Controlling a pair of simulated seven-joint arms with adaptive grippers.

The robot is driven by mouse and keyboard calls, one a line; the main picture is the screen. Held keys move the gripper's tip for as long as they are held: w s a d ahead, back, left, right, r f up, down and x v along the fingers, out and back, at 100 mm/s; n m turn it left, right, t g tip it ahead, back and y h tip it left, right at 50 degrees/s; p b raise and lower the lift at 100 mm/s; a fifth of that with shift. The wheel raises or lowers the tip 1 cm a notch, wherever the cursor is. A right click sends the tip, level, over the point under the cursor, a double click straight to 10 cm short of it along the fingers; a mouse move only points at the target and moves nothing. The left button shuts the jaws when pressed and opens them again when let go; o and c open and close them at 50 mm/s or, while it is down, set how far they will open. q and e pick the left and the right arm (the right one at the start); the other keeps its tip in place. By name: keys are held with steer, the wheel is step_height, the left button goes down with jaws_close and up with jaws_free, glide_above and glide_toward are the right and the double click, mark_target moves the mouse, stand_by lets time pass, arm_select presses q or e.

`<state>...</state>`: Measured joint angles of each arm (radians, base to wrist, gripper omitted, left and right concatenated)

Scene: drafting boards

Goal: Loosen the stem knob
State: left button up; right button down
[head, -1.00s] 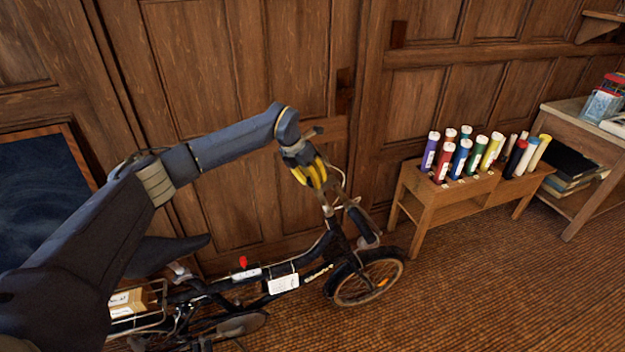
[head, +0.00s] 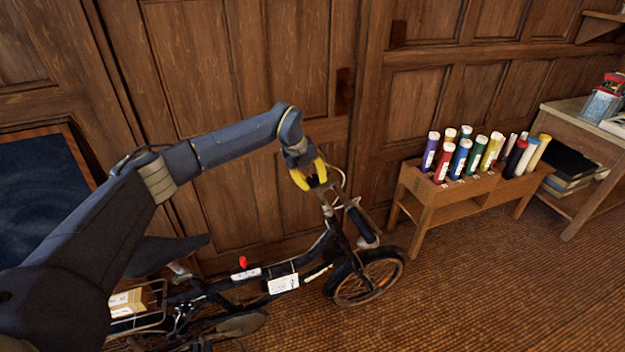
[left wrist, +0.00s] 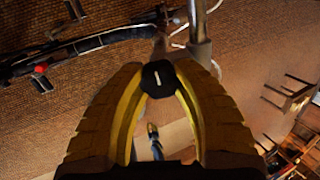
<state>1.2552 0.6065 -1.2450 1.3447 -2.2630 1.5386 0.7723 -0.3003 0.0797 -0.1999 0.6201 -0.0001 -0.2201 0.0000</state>
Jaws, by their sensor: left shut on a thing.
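A black folding bicycle (head: 345,245) stands by the panelled wall in the head view, its front wheel to the right. My left gripper (head: 309,184) is at the top of its handlebar stem. In the left wrist view, the yellow fingers of my left gripper (left wrist: 158,80) are shut on the stem knob (left wrist: 157,74), a dark faceted knob with a white line on its face. The silver stem (left wrist: 199,45) runs right beside it. In the head view the fingers hide the knob. My right gripper is in neither view.
A red knob (head: 242,262) sits on the bicycle's frame. A box (head: 125,301) lies in the rear rack. A wooden rack with coloured tubes (head: 462,158) and a desk (head: 572,125) stand to the right. The carpet at the front right is clear.

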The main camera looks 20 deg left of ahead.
arm_select(q)
steer(key=shift+r+n, duration=0.1)
steer(key=shift+n, duration=2)
jaws_close()
steer(key=o, duration=1.3)
jaws_free()
steer(key=shift+v, duration=5.95)
